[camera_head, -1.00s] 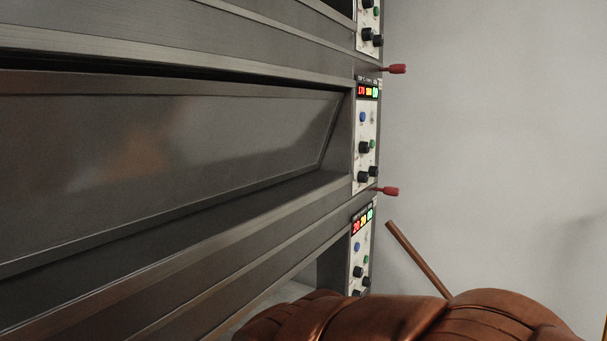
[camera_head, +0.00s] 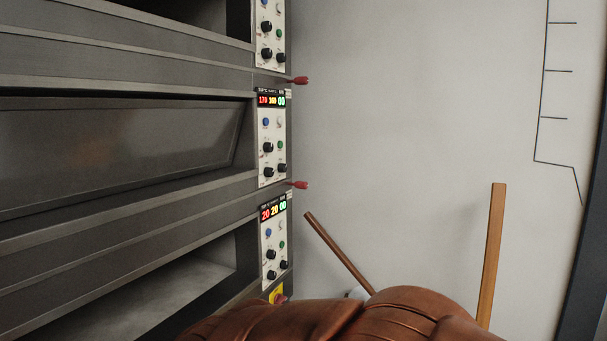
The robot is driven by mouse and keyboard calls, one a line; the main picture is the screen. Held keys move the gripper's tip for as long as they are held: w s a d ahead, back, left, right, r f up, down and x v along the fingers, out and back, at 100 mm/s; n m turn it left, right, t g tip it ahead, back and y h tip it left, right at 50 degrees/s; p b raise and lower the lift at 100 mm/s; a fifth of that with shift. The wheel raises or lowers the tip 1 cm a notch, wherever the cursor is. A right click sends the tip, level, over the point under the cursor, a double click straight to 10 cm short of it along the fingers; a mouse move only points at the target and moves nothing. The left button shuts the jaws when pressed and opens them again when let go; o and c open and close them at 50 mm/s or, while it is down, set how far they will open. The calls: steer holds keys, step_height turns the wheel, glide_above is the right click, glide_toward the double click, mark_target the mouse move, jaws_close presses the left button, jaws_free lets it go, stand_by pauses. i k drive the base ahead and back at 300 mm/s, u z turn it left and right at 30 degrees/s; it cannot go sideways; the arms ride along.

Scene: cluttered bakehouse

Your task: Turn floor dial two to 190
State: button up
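A stacked deck oven (camera_head: 110,120) fills the left side of the head view, with a control panel on the right edge of each deck. The middle panel (camera_head: 272,135) has a lit display (camera_head: 271,100) that seems to read 170 160 00, with black dials, a blue button and a green button below it. The lower panel (camera_head: 275,240) shows 20 20 00 on its display and has similar black dials (camera_head: 271,275). An upper panel (camera_head: 270,35) is cut off by the top edge. Which dial is floor dial two cannot be told from labels. My gripper is not in view.
Red handles (camera_head: 299,80) stick out right of the panels. Brown rounded, strapped shapes (camera_head: 330,318) fill the bottom foreground. A dark wooden stick (camera_head: 338,252) and a lighter wooden post (camera_head: 492,255) stand before the pale wall (camera_head: 410,110). A yellow and red switch (camera_head: 279,294) sits below the lower panel.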

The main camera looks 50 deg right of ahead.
mark_target(282, 168)
steer(key=k, duration=0.15)
steer(key=z, duration=1.05)
